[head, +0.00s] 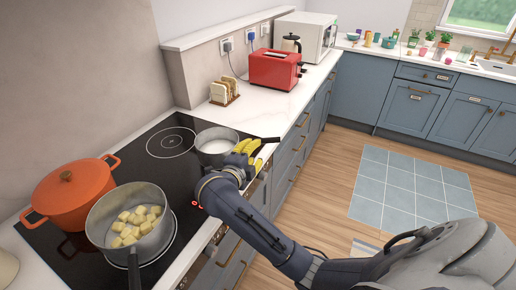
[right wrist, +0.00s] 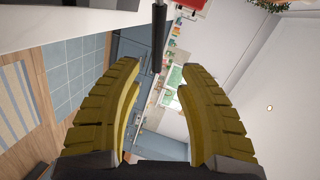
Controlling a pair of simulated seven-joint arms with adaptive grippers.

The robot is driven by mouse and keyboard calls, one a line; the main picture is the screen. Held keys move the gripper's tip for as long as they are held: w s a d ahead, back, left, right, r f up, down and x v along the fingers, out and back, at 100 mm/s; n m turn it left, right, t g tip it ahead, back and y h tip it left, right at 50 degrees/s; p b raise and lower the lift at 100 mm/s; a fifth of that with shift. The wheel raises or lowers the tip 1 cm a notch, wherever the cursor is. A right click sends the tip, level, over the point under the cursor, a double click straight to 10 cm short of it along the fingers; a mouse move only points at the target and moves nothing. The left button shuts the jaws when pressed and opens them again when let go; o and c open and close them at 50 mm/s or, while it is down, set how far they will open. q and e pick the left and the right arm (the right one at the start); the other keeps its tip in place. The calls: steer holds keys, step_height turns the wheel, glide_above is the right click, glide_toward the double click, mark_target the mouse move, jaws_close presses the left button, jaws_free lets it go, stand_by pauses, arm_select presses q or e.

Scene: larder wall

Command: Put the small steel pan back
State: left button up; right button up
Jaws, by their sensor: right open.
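The small steel pan (head: 214,150) sits upright on the black hob near its back right edge, with something pale inside. Its dark handle (head: 268,140) points right, past the hob's edge. My right gripper (head: 252,150) is open beside the handle, with its yellow fingers close to it. In the right wrist view the dark handle (right wrist: 159,38) lies ahead of the gap between the open fingers (right wrist: 160,72); it is not clasped. My left gripper is not in view.
An orange lidded pot (head: 72,195) and a larger steel pan of potato chunks (head: 155,238) stand on the hob (head: 128,160). A marked cooking zone (head: 170,142) left of the small pan is bare. A toast rack (head: 224,92) and red toaster (head: 275,68) stand behind.

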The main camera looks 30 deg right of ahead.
steer(key=shift+v, duration=0.8)
